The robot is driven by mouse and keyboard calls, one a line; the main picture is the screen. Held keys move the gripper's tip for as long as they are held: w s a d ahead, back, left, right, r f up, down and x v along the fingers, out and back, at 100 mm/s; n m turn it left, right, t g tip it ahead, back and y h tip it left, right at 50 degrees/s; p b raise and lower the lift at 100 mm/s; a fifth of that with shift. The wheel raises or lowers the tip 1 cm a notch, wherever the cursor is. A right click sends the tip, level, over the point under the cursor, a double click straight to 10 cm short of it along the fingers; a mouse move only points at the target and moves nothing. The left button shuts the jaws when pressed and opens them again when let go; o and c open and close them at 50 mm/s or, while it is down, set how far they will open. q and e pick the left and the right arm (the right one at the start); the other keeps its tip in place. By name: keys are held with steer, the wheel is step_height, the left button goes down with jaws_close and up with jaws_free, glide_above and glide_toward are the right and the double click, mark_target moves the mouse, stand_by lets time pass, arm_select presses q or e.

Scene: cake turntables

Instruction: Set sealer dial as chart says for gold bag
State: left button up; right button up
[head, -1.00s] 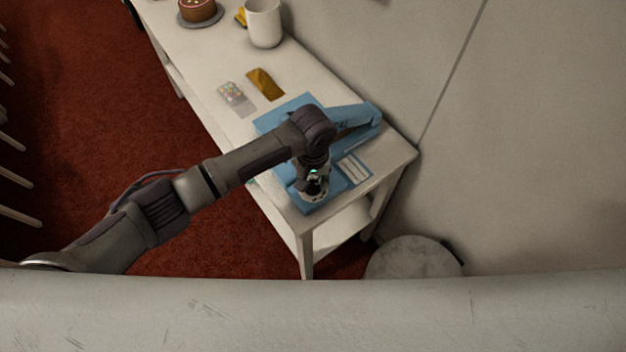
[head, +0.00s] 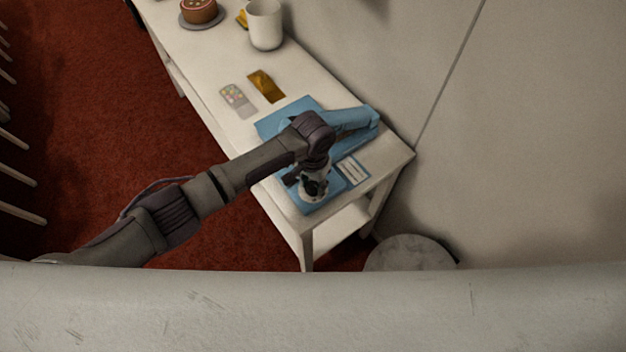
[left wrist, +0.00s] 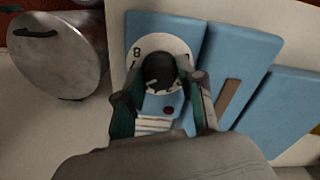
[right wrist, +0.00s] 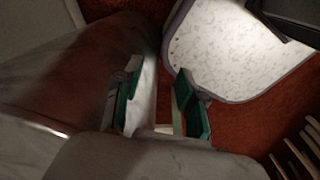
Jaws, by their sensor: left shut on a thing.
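The blue sealer (head: 273,122) lies on the narrow white table, its lever arm (head: 355,117) along the wall side. In the left wrist view, the sealer's blue body (left wrist: 236,62) carries a white dial plate (left wrist: 141,45) with a dark round knob (left wrist: 160,70); an 8 is readable, the other marks are mostly covered. My left gripper (head: 313,190) is over the dial, and its fingers (left wrist: 160,95) are shut on the knob. A chart card (head: 353,171) with pale rows lies beside the dial, too small to read. A gold bag (head: 266,86) lies behind the sealer. My right gripper (right wrist: 155,100) is open and empty, away from the table.
A clear bag with coloured pieces (head: 237,99) lies next to the gold bag. A round grey-lidded bin (head: 411,253) stands on the floor near the table end.

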stand_by(0.5)
arm_select(q)
steer(key=o, duration=1.1)
steer(key=shift+o, duration=0.2)
